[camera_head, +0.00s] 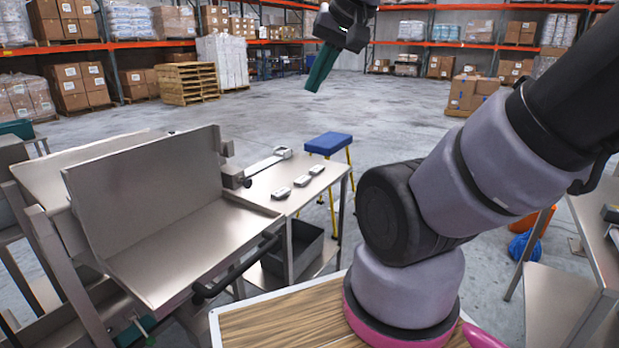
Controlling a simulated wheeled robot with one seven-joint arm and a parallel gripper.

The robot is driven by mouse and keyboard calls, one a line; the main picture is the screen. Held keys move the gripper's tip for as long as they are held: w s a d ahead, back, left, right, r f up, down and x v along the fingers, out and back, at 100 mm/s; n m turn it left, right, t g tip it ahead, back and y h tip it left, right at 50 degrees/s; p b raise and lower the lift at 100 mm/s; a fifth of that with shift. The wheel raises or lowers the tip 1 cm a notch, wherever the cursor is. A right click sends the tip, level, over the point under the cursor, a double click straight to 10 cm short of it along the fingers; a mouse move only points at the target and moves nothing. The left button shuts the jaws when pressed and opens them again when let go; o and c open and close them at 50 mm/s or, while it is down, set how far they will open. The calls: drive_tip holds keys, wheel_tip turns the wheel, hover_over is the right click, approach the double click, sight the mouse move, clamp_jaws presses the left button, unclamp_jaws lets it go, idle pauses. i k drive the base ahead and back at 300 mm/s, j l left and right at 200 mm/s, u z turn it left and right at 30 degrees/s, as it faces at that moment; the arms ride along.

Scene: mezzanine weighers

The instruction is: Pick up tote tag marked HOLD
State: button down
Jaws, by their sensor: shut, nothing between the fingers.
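My gripper (314,85) is raised at the top centre, above the far floor. Its green fingers are shut together, point down and hold nothing. Below it, a small steel side table (262,184) stands beside the large steel tray. Three small pale grey pieces lie in a row on it: a near one (280,192), a middle one (302,181) and a far one (317,170). They are too small to read, so I cannot tell whether one is the tote tag marked HOLD. My gripper touches none of them.
The steel tray (190,250) with its tall back plate fills the left. A grey bin (302,243) sits under the side table. A blue-topped step stool (328,143) stands behind it. Another steel table (560,300) is at right. The floor (400,120) beyond is mostly clear.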

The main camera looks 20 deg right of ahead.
sight(316, 169)
drive_tip(key=i+l, duration=0.1)
drive_tip(key=l, duration=0.25)
drive_tip(key=i+l, duration=0.15)
drive_tip(key=l, duration=0.2)
drive_tip(key=i+l, duration=0.1)
drive_tip(key=l, duration=0.25)
drive_tip(key=i+l, duration=0.2)
drive_tip(key=i, duration=0.2)
drive_tip(key=i+l+u, duration=0.1)
drive_tip(key=i, duration=0.35)
drive_tip(key=i+l, duration=0.3)
drive_tip(key=i+j+u, duration=0.05)
drive_tip(key=i, duration=0.05)
